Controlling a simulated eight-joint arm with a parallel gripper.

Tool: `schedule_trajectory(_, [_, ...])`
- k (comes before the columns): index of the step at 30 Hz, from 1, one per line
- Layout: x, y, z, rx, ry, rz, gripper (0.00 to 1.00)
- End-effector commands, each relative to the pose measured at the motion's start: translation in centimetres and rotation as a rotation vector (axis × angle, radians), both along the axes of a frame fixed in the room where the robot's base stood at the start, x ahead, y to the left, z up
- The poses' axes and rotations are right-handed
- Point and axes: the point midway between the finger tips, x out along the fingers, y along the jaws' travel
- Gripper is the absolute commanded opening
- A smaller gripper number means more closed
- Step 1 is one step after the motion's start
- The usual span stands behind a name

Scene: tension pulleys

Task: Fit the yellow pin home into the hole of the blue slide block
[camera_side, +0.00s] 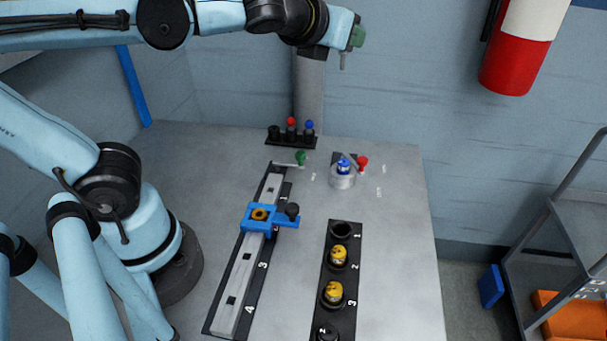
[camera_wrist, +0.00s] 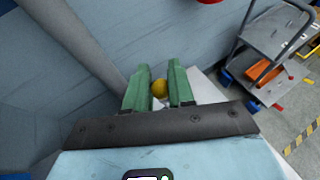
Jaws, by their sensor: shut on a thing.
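My gripper (camera_side: 357,38) is high above the back of the table, near the wall. Its green fingers are shut on the yellow pin, whose round yellow head (camera_wrist: 160,89) shows between them in the wrist view. A thin grey shank (camera_side: 343,61) hangs below the gripper in the side view, where the head is hidden. The blue slide block (camera_side: 251,222) sits on the grey rail, well below and left of the gripper. A yellow-orange ring with a dark centre (camera_side: 259,214) is on its top, and a black knob (camera_side: 292,210) is at its right.
A black pin rack (camera_side: 298,143) at the table's back holds a red and a blue pin. A green knob (camera_side: 300,158) is at the rail's far end. A numbered black tray (camera_side: 345,262) holds two yellow pieces.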

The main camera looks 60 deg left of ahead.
Motion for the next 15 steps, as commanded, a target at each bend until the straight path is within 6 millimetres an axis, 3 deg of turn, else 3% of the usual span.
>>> schedule_trajectory(8, [0.9,1.9,0.1,0.002,-0.005,0.089,0.00])
schedule_trajectory(15, [2.5,6.9,-2.0,0.003,-0.004,0.383,0.00])
